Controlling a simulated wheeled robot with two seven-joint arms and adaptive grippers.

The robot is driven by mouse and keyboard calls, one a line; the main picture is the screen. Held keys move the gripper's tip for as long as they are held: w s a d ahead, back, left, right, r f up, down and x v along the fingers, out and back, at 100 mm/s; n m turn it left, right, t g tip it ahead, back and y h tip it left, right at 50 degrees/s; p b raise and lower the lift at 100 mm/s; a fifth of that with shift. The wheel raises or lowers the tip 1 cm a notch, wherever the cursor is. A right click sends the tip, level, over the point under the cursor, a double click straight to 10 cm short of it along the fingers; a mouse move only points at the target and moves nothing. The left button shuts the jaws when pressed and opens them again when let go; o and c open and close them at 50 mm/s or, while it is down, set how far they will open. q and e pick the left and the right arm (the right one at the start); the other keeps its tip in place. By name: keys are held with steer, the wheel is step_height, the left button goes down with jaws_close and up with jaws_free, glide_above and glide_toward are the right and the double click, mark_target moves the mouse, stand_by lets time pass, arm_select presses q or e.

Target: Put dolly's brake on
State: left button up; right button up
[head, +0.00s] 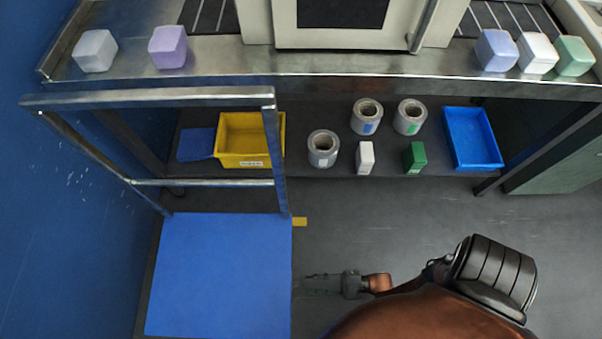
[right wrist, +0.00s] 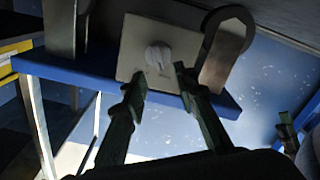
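The dolly has a flat blue deck (head: 220,275) and a metal handle frame (head: 280,150) at its far end. A small yellow tab (head: 300,221) sticks out from the deck's far right corner. My right gripper (head: 312,284) is low beside the deck's right edge, nearer me than the tab. In the right wrist view its two green fingers (right wrist: 162,82) are apart with nothing visibly between them. Beyond them are a blue edge (right wrist: 220,100), a pale plate with a whitish knob (right wrist: 158,57) and a grey rounded part (right wrist: 225,45). My left gripper is not in view.
A low shelf behind holds a yellow bin (head: 240,155), several rolls and small boxes, and a blue tray (head: 472,138). A metal counter (head: 240,60) with coloured blocks stands above it. A blue wall (head: 60,220) is left of the dolly. The floor (head: 400,220) on its right is clear.

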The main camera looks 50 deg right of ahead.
mark_target(295, 283)
steer(key=shift+x, duration=2.1)
steer(key=shift+c, duration=0.3)
jaws_close()
